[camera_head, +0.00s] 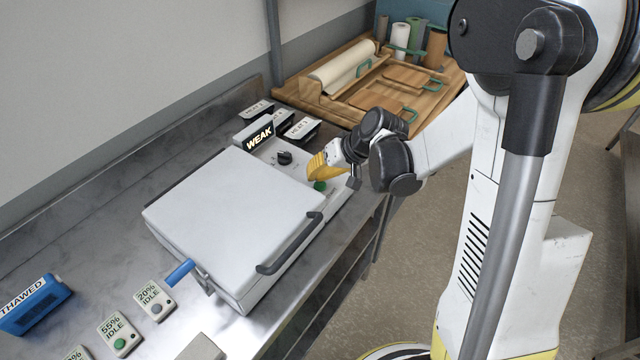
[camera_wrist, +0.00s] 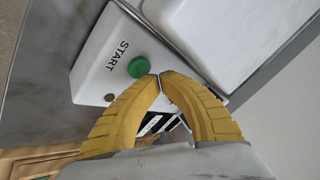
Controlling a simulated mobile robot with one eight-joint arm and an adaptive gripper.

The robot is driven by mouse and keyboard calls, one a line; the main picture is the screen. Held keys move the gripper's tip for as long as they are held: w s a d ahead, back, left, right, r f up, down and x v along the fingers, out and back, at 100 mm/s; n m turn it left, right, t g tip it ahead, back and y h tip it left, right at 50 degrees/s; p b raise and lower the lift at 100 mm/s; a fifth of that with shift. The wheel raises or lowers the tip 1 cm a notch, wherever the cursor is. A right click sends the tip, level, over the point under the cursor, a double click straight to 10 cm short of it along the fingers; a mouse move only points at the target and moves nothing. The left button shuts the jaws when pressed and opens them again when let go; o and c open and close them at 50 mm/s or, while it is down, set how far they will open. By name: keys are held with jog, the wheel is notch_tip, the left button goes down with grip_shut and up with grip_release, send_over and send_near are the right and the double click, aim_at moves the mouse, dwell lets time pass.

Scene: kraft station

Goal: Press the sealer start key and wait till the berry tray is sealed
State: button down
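The white sealer (camera_head: 235,200) stands on the steel counter with its lid down and a dark handle along the front edge. The green start key (camera_head: 320,186) sits on its control strip at the right, and it shows in the wrist view (camera_wrist: 141,67) next to the word START. My gripper (camera_head: 317,172) is above the key. In the wrist view its yellow fingers (camera_wrist: 159,76) are shut, tips together, nothing between them. The tips appear at the key's edge; I cannot tell whether they touch it. The berry tray is not visible.
A display reading WEAK (camera_head: 260,137) and a black knob (camera_head: 285,157) are behind the key. Small labelled boxes (camera_head: 154,300) and a blue THAWED sign (camera_head: 35,305) are at the front left. A wooden rack (camera_head: 325,105) with a paper roll stands at the back.

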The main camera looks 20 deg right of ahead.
aim_at(316, 184)
jog(key=shift+f, duration=0.1)
jog(key=shift+f+b, duration=0.35)
jog(key=shift+b, duration=0.15)
jog(key=shift+f+b, duration=0.45)
jog(key=shift+b, duration=0.05)
dwell(0.6)
jog(key=shift+r, duration=0.1)
jog(key=shift+r+p, duration=0.65)
jog(key=shift+r, duration=0.15)
jog(key=shift+r+p, duration=1.85)
jog(key=shift+r, duration=0.75)
jog(key=shift+f, duration=0.1)
